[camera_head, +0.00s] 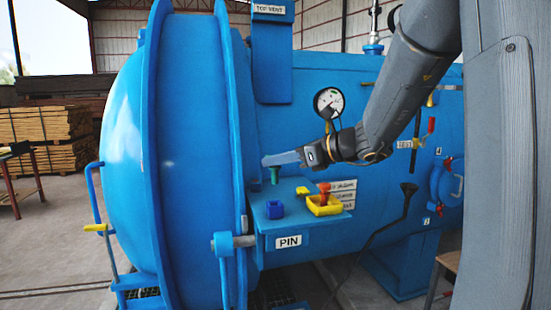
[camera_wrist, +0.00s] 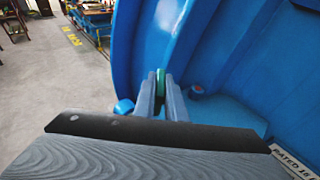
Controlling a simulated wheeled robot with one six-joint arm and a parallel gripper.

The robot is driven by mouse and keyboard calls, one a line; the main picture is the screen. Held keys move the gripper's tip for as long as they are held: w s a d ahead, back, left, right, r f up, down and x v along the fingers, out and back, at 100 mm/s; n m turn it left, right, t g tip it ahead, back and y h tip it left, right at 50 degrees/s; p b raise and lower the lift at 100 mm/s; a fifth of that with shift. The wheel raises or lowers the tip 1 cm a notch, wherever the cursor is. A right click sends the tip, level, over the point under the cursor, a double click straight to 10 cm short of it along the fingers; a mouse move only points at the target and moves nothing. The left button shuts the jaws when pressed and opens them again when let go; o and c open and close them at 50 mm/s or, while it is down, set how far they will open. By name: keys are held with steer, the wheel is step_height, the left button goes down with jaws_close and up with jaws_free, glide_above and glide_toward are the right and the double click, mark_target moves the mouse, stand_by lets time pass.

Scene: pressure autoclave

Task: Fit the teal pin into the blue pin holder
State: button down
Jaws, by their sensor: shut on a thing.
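My gripper (camera_head: 268,161) is above the back of the blue shelf, shut on the teal pin (camera_head: 274,176). The pin hangs down below the fingers; in the head view it shows as a short green piece. In the wrist view the teal pin (camera_wrist: 161,82) shows as a thin strip between the two fingers (camera_wrist: 161,95). The blue pin holder (camera_head: 275,209) is a small square open box on the shelf, in front of and below the pin, apart from it. In the wrist view a small blue block at the left of the fingers looks like this holder (camera_wrist: 124,107).
The blue shelf (camera_head: 262,228) bears a PIN label. A yellow tray (camera_head: 320,209) with a red-orange piece (camera_head: 325,190) stands at its right, with a small yellow block (camera_head: 302,190) beside it. The autoclave's large blue flange (camera_head: 190,150) rises close on the left. A gauge (camera_head: 328,102) is behind.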

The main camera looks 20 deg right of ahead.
mark_target(275, 176)
steer(key=shift+f+b, duration=1.3)
steer(key=shift+f, duration=0.9)
steer(key=shift+f+b, duration=1.35)
steer(key=shift+f, duration=1)
steer(key=c, duration=1.7)
jaws_free()
steer(key=shift+b+v, duration=0.65)
steer(key=shift+v, duration=3.3)
